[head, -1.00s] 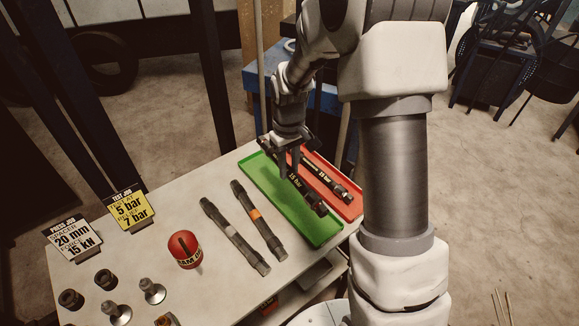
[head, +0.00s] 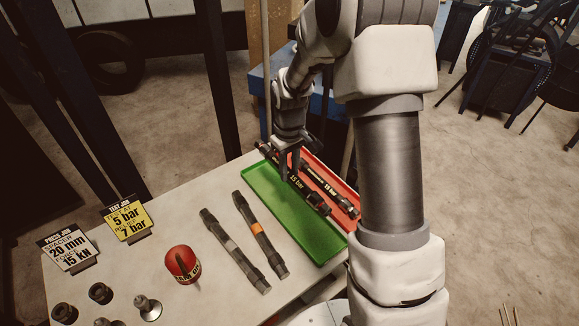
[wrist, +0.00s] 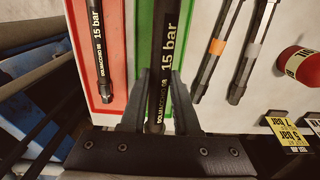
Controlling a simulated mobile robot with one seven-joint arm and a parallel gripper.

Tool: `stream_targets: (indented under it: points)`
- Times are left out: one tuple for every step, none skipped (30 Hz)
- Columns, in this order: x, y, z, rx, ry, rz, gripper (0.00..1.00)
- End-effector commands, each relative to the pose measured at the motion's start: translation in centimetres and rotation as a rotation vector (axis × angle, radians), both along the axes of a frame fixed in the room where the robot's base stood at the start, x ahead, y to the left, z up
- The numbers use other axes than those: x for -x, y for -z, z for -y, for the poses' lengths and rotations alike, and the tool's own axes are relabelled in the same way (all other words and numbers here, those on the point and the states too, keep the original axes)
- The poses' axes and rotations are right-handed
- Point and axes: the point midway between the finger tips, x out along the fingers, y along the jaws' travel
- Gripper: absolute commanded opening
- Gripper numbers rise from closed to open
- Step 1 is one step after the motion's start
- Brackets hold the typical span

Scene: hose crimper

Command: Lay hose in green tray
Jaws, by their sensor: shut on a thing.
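My gripper (head: 291,178) is shut on a black hose (head: 318,205) marked 15 bar. In the wrist view my gripper (wrist: 160,100) has one finger on each side of this hose (wrist: 172,50), which lies lengthwise over the green tray (wrist: 146,30). In the head view the hose crosses the side of the green tray (head: 285,222) nearest the red tray. I cannot tell whether it touches the green tray. The rest of the green tray is empty.
The red tray (wrist: 82,60), beside the green one, holds another 15 bar hose (wrist: 103,60). Two hoses, one orange-banded (head: 260,235) and one grey-banded (head: 235,250), lie on the table. A red-topped object (head: 182,264), fittings and two signs stand further left.

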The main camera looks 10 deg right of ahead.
Motion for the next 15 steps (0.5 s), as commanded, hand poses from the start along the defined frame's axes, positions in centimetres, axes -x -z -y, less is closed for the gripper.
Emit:
stream_targets:
  points:
    - [0.0, 0.8, 0.0, 0.001, 0.0, 0.001, 0.0]
    - [0.0, 1.1, 0.0, 0.001, 0.0, 0.001, 0.0]
    - [-0.1, 1.5, 0.0, 0.0, 0.0, 0.002, 0.0]
    - [-0.1, 1.8, 0.0, 0.0, 0.0, 0.002, 0.0]
    - [-0.1, 2.1, 0.0, 0.0, 0.0, 0.002, 0.0]
    - [0.0, 2.5, 0.0, 0.001, 0.0, 0.001, 0.0]
    - [0.0, 2.8, 0.0, 0.001, 0.0, 0.001, 0.0]
    - [0.0, 3.1, 0.0, 0.0, 0.0, 0.001, 0.0]
    - [0.0, 3.5, 0.0, 0.0, 0.0, 0.0, 0.0]
    - [0.0, 3.8, 0.0, 0.0, 0.0, 0.0, 0.0]
    - [0.0, 4.1, 0.0, 0.0, 0.0, 0.0, 0.0]
    - [0.0, 4.4, 0.0, 0.0, 0.0, 0.001, 0.0]
    - [0.0, 4.7, 0.0, 0.001, 0.0, 0.001, 0.0]
    - [0.0, 5.0, 0.0, 0.001, 0.0, 0.001, 0.0]
    - [0.0, 5.4, 0.0, 0.001, 0.0, 0.001, 0.0]
